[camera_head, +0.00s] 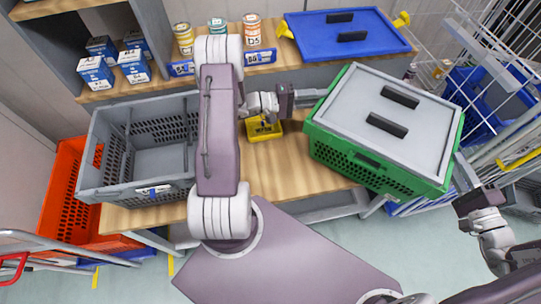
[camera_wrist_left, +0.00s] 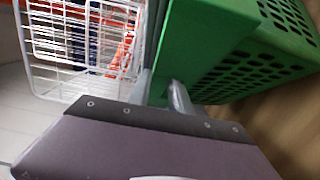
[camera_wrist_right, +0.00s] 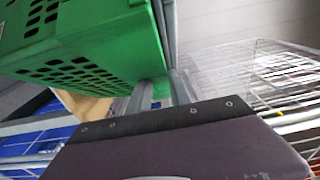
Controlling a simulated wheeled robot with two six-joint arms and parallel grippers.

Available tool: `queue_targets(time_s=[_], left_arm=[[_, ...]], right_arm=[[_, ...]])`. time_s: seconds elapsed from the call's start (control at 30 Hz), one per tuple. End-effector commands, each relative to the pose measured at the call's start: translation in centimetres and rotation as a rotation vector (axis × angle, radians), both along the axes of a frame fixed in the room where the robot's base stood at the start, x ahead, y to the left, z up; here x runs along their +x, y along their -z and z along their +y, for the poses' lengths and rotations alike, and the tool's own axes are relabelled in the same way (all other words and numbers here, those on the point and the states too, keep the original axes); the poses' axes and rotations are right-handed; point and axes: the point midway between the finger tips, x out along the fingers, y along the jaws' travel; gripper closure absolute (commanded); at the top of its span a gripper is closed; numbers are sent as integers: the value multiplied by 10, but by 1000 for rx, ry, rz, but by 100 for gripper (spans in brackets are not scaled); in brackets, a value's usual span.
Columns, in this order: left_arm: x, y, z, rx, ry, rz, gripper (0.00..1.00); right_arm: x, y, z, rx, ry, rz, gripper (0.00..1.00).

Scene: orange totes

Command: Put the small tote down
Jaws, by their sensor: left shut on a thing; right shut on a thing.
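The small tote is a green perforated crate (camera_head: 340,157) with a grey lid (camera_head: 385,115) carrying two black handles. It is at the right end of the wooden table, overlapping its front edge in the head view. My left gripper (camera_head: 308,97) is shut on its left side, and my right gripper (camera_head: 464,178) is shut on its right side near the front corner. The green wall also fills much of the left wrist view (camera_wrist_left: 205,45) and the right wrist view (camera_wrist_right: 85,40). Its underside is hidden, so I cannot tell whether it touches the table.
A grey open crate (camera_head: 140,185) stands on the table's left, with an orange tote (camera_head: 65,190) below. A yellow box (camera_head: 263,130) sits mid-table. A blue-lidded tote (camera_head: 345,35) is behind. A white wire rack (camera_head: 500,60) stands close on the right. Bare wood (camera_head: 290,175) shows mid-table.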

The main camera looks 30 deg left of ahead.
Motion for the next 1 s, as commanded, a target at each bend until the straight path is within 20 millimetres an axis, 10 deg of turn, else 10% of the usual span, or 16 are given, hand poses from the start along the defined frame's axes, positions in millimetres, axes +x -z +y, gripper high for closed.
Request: queue_targets(time_s=[0.13,0.17,0.23,0.67,0.8,1.0], left_arm=[[0,18,-1,-2,3,-2,100],[0,17,-1,-1,3,0,73],[0,14,-1,-1,3,0,54],[0,14,-1,-1,2,1,54],[0,14,-1,-1,2,1,21],[0,15,-1,1,2,3,18]], right_arm=[[0,18,1,2,-2,-2,100],[0,18,1,1,-2,0,73],[0,14,1,1,-2,1,54],[0,14,1,0,-2,1,54],[0,14,1,0,-2,1,54],[0,14,1,1,-2,1,54]])
